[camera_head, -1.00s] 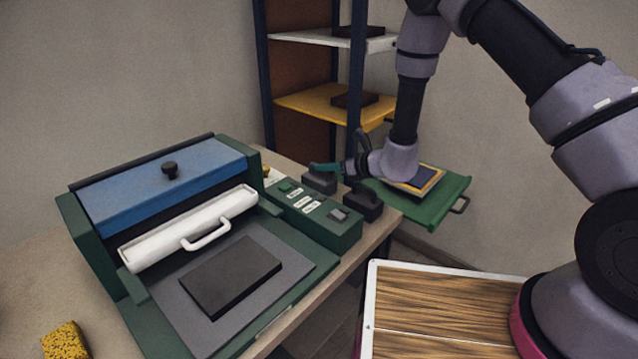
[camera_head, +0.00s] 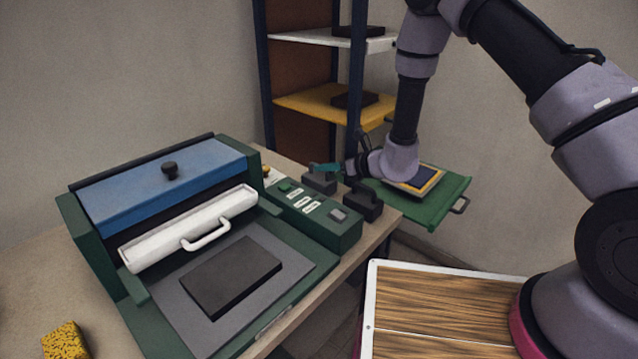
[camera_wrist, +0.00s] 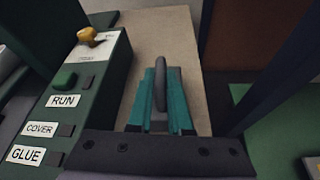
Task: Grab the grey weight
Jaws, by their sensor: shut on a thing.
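The grey weight (camera_head: 319,183) stands on the table just past the end of the machine's control box, with its handle on top. My gripper (camera_head: 326,168) reaches it from the right, with teal fingers at the handle. In the wrist view the two teal fingers (camera_wrist: 160,100) lie on either side of the grey handle (camera_wrist: 160,82) and are shut on it. The weight's lower body is mostly hidden there by the fingers and the gripper's dark palm. I cannot tell whether it is lifted off the table.
A second, darker weight (camera_head: 363,204) stands close by on the right, under my wrist. The green control box (camera_head: 310,215) with labelled buttons is on the left. A shelf post (camera_head: 356,90) rises behind. A green tray (camera_head: 435,205) juts out at the right.

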